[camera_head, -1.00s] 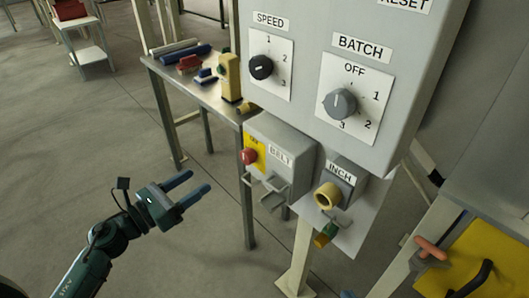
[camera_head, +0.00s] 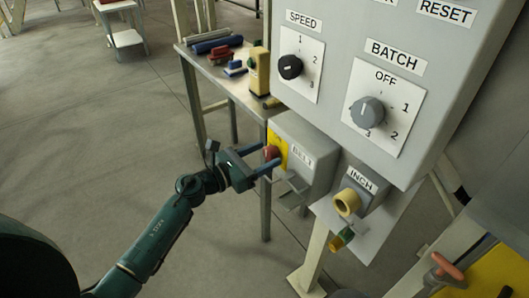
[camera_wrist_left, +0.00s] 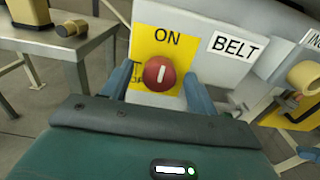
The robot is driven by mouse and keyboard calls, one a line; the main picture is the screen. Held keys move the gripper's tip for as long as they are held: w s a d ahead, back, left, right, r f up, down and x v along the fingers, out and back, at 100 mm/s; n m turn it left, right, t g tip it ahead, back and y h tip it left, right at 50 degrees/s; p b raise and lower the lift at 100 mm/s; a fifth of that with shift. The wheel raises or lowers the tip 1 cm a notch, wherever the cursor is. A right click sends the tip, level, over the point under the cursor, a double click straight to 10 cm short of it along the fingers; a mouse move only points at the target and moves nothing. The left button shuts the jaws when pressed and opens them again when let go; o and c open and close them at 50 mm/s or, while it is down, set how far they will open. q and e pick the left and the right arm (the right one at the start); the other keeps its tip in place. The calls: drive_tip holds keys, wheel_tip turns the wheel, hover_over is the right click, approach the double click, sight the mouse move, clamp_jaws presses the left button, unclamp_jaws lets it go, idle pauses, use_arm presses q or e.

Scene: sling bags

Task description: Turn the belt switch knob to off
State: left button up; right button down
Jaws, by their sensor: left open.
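The belt switch knob (camera_head: 271,152) is a red round knob on a yellow plate on the front of the grey BELT box (camera_head: 312,153). In the left wrist view the knob (camera_wrist_left: 159,73) shows a white mark standing nearly upright, toward the word ON on the yellow plate (camera_wrist_left: 166,45). Lettering left of the knob is mostly hidden by a finger. My left gripper (camera_head: 262,160) is open, its fingers pointing at the box. In the wrist view its two fingers (camera_wrist_left: 158,88) stand on either side of the knob. I cannot tell whether they touch it.
The large grey panel with the SPEED knob (camera_head: 290,67) and BATCH knob (camera_head: 367,111) hangs above. The yellowish INCH button (camera_head: 347,203) sticks out to the right. A metal bracket (camera_head: 290,190) sits below the BELT box. A side table (camera_head: 222,82) with small items stands behind.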

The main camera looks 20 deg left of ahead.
use_arm(q)
drive_tip(key=shift+w+d, duration=0.3)
drive_tip(key=shift+c, duration=0.2)
drive_tip(key=c, duration=1)
drive_tip(key=shift+o, duration=0.2)
